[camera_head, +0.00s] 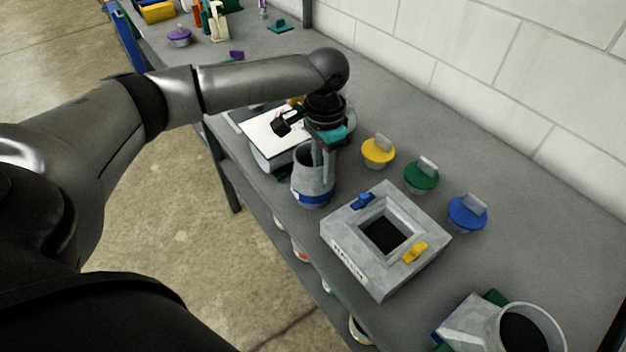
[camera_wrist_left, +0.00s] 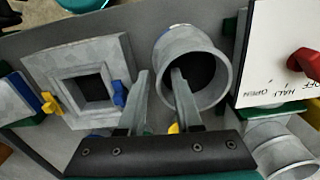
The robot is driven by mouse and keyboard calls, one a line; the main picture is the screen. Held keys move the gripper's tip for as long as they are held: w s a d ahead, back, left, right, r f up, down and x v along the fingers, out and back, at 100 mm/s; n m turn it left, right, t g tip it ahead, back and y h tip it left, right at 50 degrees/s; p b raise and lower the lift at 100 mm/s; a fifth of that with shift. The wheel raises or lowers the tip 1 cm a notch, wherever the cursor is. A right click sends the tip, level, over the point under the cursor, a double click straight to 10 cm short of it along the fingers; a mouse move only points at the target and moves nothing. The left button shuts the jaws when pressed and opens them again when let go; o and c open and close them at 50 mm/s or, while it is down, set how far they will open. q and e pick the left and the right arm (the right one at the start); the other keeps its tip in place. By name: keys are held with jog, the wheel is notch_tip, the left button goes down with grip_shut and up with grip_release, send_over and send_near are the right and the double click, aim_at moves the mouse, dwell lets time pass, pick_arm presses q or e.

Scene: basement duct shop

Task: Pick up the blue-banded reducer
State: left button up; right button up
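The blue-banded reducer (camera_head: 311,184) is a grey metal round piece with a blue band near its base. It stands upright on the bench. In the left wrist view, the reducer (camera_wrist_left: 222,66) shows its round open mouth facing the camera. My left gripper (camera_head: 323,158) points down at the reducer's top. In the wrist view, my left gripper (camera_wrist_left: 161,72) has its fingers apart, one over the mouth and one outside the rim, with the near wall between them. I cannot tell whether either finger touches it. My right gripper is not in view.
A square grey duct piece (camera_head: 347,228) with blue and yellow clips stands close right of the reducer. A white-topped box (camera_head: 268,132) is close behind it. Yellow (camera_head: 378,151), green (camera_head: 421,175) and blue (camera_head: 467,213) caps line the wall side. A round-mouthed duct piece (camera_head: 473,325) is at lower right.

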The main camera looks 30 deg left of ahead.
pick_arm(q)
grip_shut()
dwell(1.2)
